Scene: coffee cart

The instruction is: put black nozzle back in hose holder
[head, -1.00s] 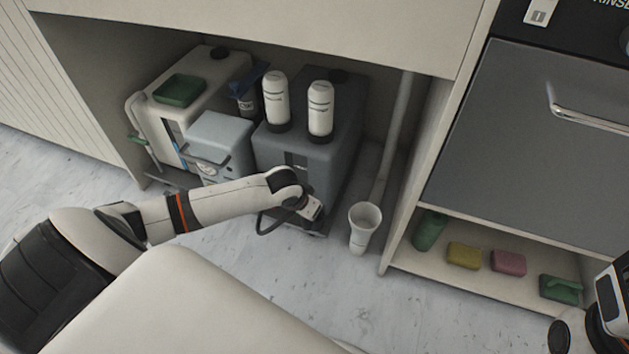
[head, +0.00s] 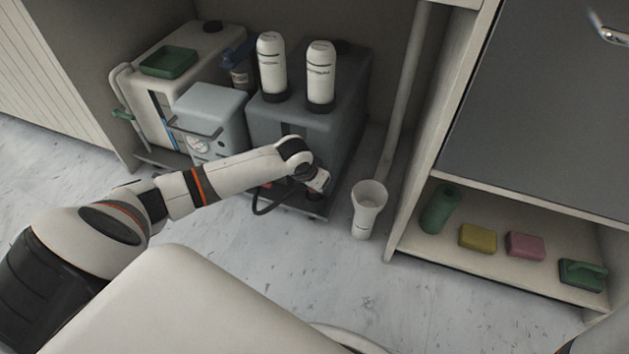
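My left gripper (head: 318,196) is low in front of the dark grey tank (head: 345,140), near its lower front right corner. Its fingers are small and dark here, so I cannot tell whether they are open or shut or hold anything. A black hose (head: 262,208) loops down beside the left wrist, close to the floor. I cannot make out the black nozzle, and no hose holder can be told apart with certainty; the wrist covers part of the tank front. My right gripper is out of view.
Two white bottles (head: 320,75) top the tank. Sponges (head: 478,238) lie on the right shelf. The floor in front is clear.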

